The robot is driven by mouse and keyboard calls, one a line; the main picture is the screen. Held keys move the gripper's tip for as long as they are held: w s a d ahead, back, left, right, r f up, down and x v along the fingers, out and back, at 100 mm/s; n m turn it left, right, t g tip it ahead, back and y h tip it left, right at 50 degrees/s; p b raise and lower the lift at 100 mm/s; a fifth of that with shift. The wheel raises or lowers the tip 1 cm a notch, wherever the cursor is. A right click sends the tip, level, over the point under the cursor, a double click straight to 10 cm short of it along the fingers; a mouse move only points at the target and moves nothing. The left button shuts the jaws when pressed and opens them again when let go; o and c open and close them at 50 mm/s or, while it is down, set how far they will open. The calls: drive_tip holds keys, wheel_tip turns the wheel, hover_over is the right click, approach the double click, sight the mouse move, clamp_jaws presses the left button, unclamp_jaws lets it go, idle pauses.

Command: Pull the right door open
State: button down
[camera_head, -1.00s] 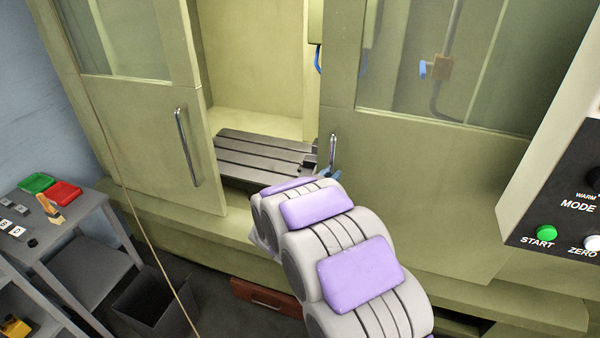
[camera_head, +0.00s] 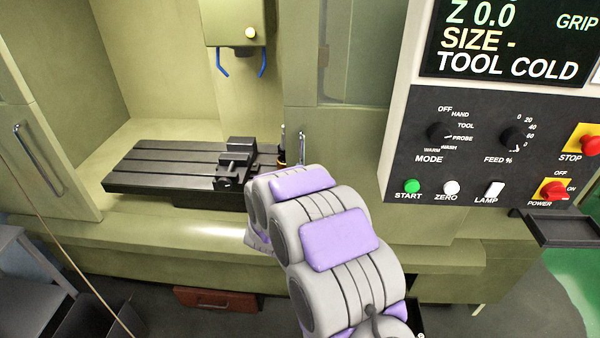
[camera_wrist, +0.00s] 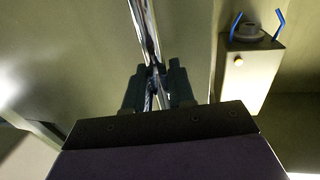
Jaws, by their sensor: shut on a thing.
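The right door (camera_head: 345,130) of the olive-green machine is partly behind the control panel in the head view, and a wide opening lies left of it. Its chrome bar handle (camera_head: 301,148) stands near the door's left edge. In the wrist view the handle (camera_wrist: 144,35) runs down between the dark fingers of my gripper (camera_wrist: 157,85), which is shut on it. In the head view my grey and purple arm hides the fingers. The left door (camera_head: 35,150) with its own handle (camera_head: 30,143) is at the far left.
Inside the opening are a slotted table (camera_head: 150,165) with a vise (camera_head: 235,160) and a spindle head (camera_head: 235,25). The control panel (camera_head: 470,150) juts out at the right. A red-brown drawer (camera_head: 215,298) is below. A cord hangs at left.

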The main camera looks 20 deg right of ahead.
drive_tip(key=shift+w+a, duration=0.25)
drive_tip(key=shift+a, duration=0.4)
drive_tip(key=c, duration=1.3)
unclamp_jaws()
drive_tip(key=shift+c, duration=0.2)
drive_tip(key=shift+o, duration=0.7)
drive_tip(key=shift+d, duration=0.15)
drive_tip(key=shift+o, duration=0.5)
drive_tip(key=shift+d, duration=0.4)
drive_tip(key=shift+s+a, duration=0.1)
drive_tip(key=shift+a, duration=0.1)
